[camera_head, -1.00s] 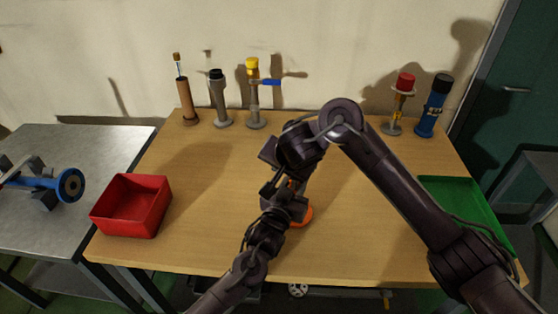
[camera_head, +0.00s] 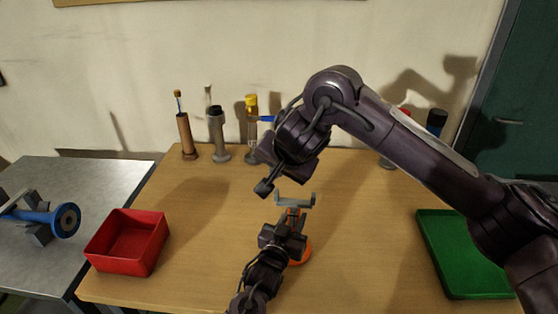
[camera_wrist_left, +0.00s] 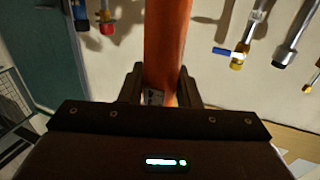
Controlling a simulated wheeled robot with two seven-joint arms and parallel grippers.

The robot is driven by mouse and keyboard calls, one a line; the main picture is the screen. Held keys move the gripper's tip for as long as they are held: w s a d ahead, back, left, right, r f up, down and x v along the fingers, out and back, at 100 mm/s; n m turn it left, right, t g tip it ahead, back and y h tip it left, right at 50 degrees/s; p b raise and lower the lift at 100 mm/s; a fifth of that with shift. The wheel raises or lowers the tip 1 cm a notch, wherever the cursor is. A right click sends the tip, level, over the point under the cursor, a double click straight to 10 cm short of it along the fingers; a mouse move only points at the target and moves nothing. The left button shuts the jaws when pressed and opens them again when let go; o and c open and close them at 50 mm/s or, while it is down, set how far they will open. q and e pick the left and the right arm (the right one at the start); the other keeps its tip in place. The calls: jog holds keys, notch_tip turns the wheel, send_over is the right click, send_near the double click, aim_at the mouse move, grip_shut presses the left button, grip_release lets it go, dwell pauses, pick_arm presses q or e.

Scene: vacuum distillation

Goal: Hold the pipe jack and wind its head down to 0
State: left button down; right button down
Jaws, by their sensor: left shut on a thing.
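The pipe jack stands on the wooden table in the middle of the head view, with an orange base (camera_head: 303,252) and a grey forked head (camera_head: 295,200) on top. Its orange body (camera_wrist_left: 166,45) fills the middle of the left wrist view. My left gripper (camera_head: 290,232) is shut on this body, below the head, with one finger on each side. My right gripper (camera_head: 264,188) hangs above and left of the head, apart from it. Its fingers overlap in the picture, so I cannot tell whether it is open. The left gripper hides part of the body.
A red bin (camera_head: 128,243) stands at the left of the wooden table (camera_head: 190,205), a green tray (camera_head: 463,255) at the right. Several upright tools, including a brown one (camera_head: 187,138), line the back. A blue flanged part (camera_head: 62,220) lies on the metal table at left.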

pick_arm(q)
jog(key=c, duration=1)
grip_release()
jog(key=v, duration=1.2)
jog(key=shift+o, duration=0.2)
jog(key=o, duration=0.4)
jog(key=shift+c, duration=0.2)
jog(key=shift+s, duration=0.1)
